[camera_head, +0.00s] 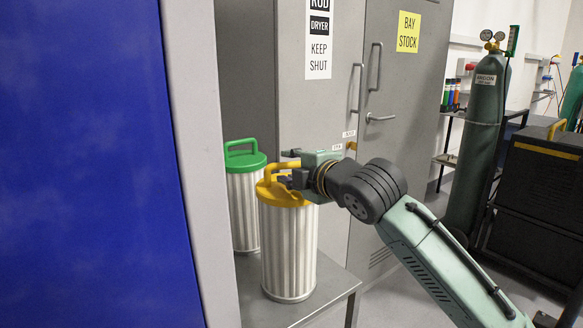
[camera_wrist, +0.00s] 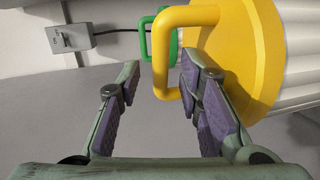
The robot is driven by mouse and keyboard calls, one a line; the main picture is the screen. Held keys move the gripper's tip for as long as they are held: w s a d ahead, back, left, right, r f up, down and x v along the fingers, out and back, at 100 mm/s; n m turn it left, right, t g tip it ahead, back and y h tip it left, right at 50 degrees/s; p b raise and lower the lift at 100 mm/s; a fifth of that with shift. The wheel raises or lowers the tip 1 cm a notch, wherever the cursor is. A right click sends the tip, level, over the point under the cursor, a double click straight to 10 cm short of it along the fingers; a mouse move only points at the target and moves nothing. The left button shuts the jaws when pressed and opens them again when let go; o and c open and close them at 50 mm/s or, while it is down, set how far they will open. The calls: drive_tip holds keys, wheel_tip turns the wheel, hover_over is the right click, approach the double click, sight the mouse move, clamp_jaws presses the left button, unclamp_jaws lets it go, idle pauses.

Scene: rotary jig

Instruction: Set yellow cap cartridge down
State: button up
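The yellow cap cartridge (camera_head: 289,245), a pale ribbed cylinder with a yellow cap and loop handle, stands upright on a grey bench top (camera_head: 262,309). My gripper (camera_head: 284,168) is at its handle, reaching in from the right. In the wrist view the yellow cap (camera_wrist: 262,50) fills the upper right. My gripper's fingers (camera_wrist: 158,88) are spread apart there, with a wide gap between them. The handle (camera_wrist: 161,55) lies around the fingertips, nearer the right finger; whether that finger touches it I cannot tell. Nothing is clamped between the fingers.
A green cap cartridge (camera_head: 243,205) stands behind and left of the yellow one, close by. A grey cabinet (camera_head: 345,110) with shut doors rises behind the bench. A blue panel (camera_head: 90,160) fills the left. A gas cylinder (camera_head: 478,145) stands at the right.

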drive_tip(key=b+v, duration=0.3)
drive_tip(key=v, duration=0.9)
drive_tip(key=shift+b, duration=0.35)
drive_tip(key=shift+d, duration=0.1)
